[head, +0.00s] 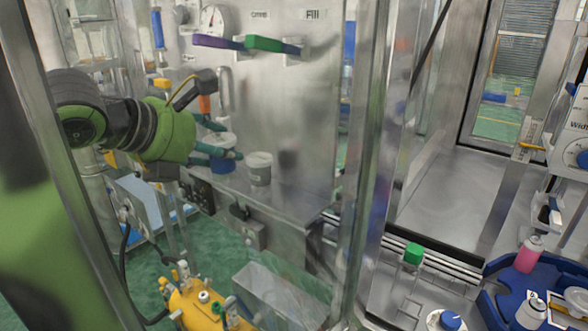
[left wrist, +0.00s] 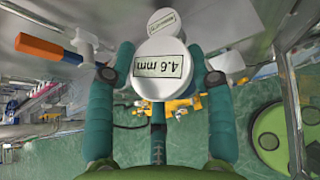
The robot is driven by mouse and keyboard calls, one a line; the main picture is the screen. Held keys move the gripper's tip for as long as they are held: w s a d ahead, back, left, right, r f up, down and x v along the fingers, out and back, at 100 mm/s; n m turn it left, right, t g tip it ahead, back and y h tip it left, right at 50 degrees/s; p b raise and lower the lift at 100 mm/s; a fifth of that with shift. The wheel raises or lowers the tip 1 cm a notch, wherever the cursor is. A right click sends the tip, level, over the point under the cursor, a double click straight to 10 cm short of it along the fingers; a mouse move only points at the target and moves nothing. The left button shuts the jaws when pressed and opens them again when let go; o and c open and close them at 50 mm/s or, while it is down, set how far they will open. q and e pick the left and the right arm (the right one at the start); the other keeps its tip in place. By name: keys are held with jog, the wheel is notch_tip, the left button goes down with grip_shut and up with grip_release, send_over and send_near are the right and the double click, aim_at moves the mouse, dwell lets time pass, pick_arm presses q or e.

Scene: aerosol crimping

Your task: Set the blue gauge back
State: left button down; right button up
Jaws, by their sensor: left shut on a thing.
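The blue gauge (head: 222,165) has a pale top and a blue lower body in the head view. My left gripper (head: 225,140) is shut around it, with its teal fingers on either side. In the left wrist view, the gauge's round white top (left wrist: 160,68) reads "4.6 mm" and sits between the fingertips of my left gripper (left wrist: 160,82). A second, pale grey gauge (head: 260,168) stands upright on the steel ledge (head: 290,195), just right of the held one. Its labelled white top (left wrist: 165,21) also shows in the left wrist view. Whether the blue gauge touches the ledge is unclear.
A steel panel behind carries a purple lever (head: 215,42), a green lever (head: 265,44) and a dial (head: 212,20). An orange-handled part (left wrist: 40,47) is left of the gripper. A clear upright pane edge (head: 355,150) stands right of the ledge. A blue tray (head: 497,305) is at lower right.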

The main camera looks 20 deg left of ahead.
pick_arm(q)
jog(key=w+d+f+p, duration=0.1)
jog(key=w+d, duration=0.1)
jog(key=d, duration=0.1)
jog(key=w+d+p, duration=0.1)
jog(key=w+d, duration=0.1)
jog(key=d, duration=0.2)
jog(key=w+d+f+p, duration=0.1)
jog(key=w+d+p, duration=0.1)
jog(key=d, duration=0.1)
jog(key=shift+d+f, duration=0.2)
jog(key=shift+f, duration=0.15)
jog(key=shift+a+f, duration=0.15)
jog(key=shift+f, duration=0.45)
notch_tip(320, 180, down, 2)
jog(key=shift+f+p, duration=0.25)
jog(key=shift+p, duration=0.3)
jog(key=shift+d+f+p, duration=0.1)
jog(key=shift+d+p, duration=0.1)
jog(key=shift+p, duration=0.15)
jog(key=shift+w+f, duration=0.1)
jog(key=shift+f, duration=0.1)
